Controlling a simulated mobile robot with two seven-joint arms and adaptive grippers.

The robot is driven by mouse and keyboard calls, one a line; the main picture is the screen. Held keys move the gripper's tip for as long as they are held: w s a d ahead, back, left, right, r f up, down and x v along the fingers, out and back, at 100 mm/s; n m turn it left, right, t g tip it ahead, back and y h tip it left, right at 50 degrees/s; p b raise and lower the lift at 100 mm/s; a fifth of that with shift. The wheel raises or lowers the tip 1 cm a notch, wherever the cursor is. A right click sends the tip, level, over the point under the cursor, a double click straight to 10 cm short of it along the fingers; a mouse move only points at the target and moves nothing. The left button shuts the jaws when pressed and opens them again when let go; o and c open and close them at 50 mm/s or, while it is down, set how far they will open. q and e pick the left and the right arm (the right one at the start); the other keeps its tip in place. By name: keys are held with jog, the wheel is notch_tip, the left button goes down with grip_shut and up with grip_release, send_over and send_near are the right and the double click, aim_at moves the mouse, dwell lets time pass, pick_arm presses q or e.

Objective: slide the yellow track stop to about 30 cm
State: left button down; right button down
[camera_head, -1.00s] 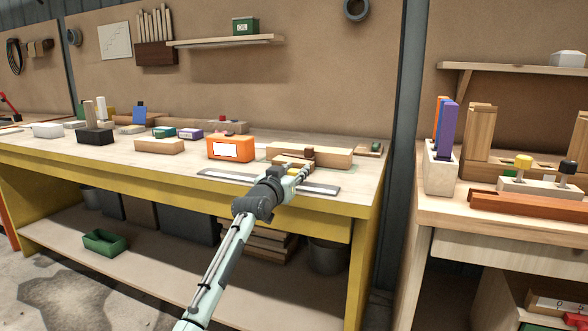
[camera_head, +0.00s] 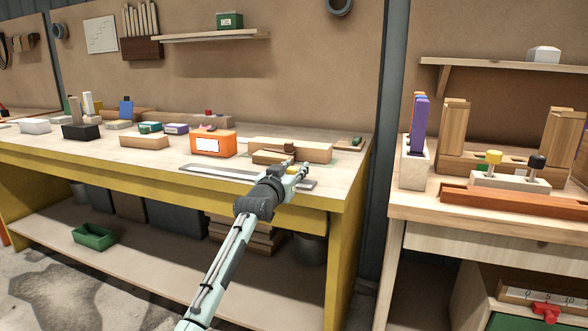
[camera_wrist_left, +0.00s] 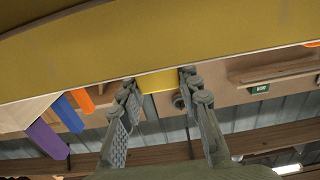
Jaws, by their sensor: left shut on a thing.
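The pale track strip (camera_head: 218,172) lies along the front part of the workbench top. My left gripper (camera_head: 297,170) reaches over its right part from the front, close to its right end. In the left wrist view its two fingers stand on either side of a small yellow block, the yellow track stop (camera_wrist_left: 158,83), and are shut on it. In the head view only a bit of yellow shows at the fingers. The strip's marks are too small to read. My right gripper is in neither view.
Wooden blocks (camera_head: 312,153) lie just behind the strip, and an orange box (camera_head: 213,144) stands behind its left part. A second bench (camera_head: 410,204) stands to the right, with a shelf below holding a numbered scale with a red piece (camera_head: 546,312).

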pick_arm(q)
jog(key=c, duration=1)
grip_release()
jog(key=shift+s+d, duration=0.1)
jog(key=shift+d, duration=0.25)
jog(key=shift+c, duration=0.2)
jog(key=shift+a, duration=0.1)
jog(key=shift+s, duration=0.1)
jog(key=shift+s+a, duration=0.15)
jog(key=shift+s, duration=0.15)
jog(key=v, duration=1.1)
